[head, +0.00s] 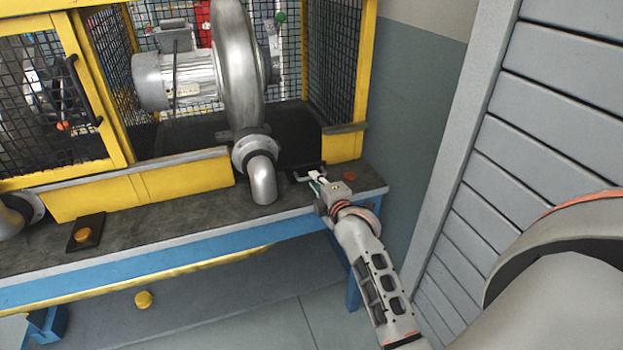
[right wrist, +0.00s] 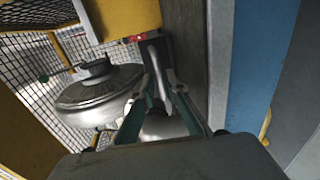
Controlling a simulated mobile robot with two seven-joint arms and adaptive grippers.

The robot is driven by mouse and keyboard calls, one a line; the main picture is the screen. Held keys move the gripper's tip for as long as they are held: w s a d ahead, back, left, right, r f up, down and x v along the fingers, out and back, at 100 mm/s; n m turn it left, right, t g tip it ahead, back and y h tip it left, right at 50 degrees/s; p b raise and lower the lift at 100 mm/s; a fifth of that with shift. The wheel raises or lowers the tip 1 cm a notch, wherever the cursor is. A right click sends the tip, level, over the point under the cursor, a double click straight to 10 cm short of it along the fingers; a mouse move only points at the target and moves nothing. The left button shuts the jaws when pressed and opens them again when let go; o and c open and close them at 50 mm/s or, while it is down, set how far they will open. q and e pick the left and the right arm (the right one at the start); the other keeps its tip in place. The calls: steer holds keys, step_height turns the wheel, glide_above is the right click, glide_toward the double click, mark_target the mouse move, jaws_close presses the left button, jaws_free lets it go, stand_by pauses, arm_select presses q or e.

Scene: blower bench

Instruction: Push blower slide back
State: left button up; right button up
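The blower is a silver snail-shaped housing (head: 238,75) with a ribbed motor (head: 175,82) and a downward outlet elbow (head: 263,180), inside the yellow mesh cage. Its dark slide plate (head: 290,122) lies under it. A handle (head: 300,174) stands at the front, right of the elbow. My right gripper (head: 314,177) is at this handle. In the right wrist view, the handle bar (right wrist: 155,66) lies between the two fingertips (right wrist: 158,84); whether they grip it is unclear. The housing (right wrist: 95,95) shows there on the left. My left gripper is out of view.
A red button (head: 350,176) sits on the bench just right of my right gripper. An orange-yellow button (head: 83,235) is on the bench at left.

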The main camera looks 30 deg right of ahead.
steer(key=shift+x, duration=1.45)
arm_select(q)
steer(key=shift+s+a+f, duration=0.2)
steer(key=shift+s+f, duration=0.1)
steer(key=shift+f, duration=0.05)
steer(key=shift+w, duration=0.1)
